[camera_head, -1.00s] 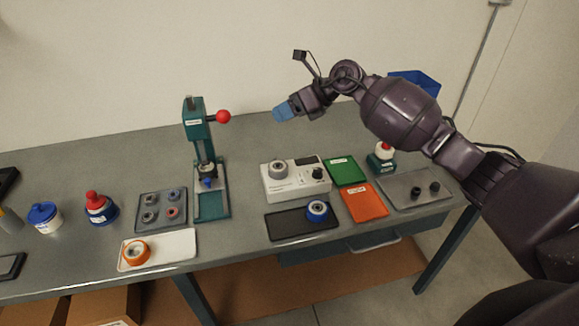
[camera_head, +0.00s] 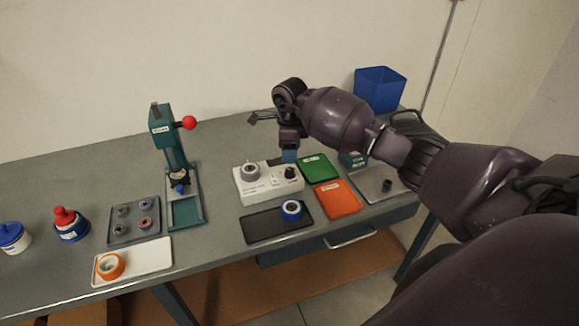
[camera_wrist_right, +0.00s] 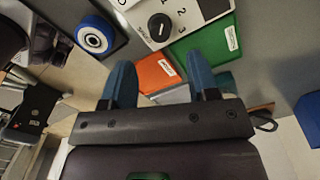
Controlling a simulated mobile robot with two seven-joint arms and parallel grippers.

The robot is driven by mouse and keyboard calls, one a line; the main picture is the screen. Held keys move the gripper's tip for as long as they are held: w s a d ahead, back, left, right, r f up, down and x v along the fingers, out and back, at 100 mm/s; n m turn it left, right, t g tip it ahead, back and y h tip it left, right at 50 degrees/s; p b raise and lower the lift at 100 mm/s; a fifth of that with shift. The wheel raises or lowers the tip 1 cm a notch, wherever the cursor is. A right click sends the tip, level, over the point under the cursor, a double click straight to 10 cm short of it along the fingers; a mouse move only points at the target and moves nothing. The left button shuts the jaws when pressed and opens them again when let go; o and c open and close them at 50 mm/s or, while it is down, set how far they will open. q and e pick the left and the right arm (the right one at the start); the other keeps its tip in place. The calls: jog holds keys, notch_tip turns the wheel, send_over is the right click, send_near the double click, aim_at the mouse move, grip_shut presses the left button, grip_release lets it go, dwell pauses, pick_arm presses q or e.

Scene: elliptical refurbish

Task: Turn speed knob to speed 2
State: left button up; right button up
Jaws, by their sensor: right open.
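The speed knob (camera_head: 290,172) is a small black dial at the right end of a white control box (camera_head: 262,193). In the right wrist view the knob (camera_wrist_right: 160,27) shows a short white mark, and the numbers 1, 2 and 3 are printed beside it. My right gripper (camera_head: 289,156) points down close to the knob, just above and behind it in the head view. In the right wrist view its two blue fingers (camera_wrist_right: 161,78) are apart with nothing between them, and the knob lies ahead of the gap, apart from both fingertips. My left gripper is not in view.
A grey roller (camera_head: 250,171) sits on the box's left part. Green (camera_head: 312,164) and orange (camera_head: 338,205) trays lie to its right, and a black tray (camera_head: 262,231) with a blue-rimmed wheel (camera_head: 291,209) lies in front. A green press (camera_head: 165,136) stands left.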

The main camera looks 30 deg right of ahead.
aim_at(290, 169)
notch_tip(290, 169, down, 7)
jog(key=shift+r+p, duration=0.15)
jog(key=shift+p, duration=0.15)
jog(key=c, duration=0.9)
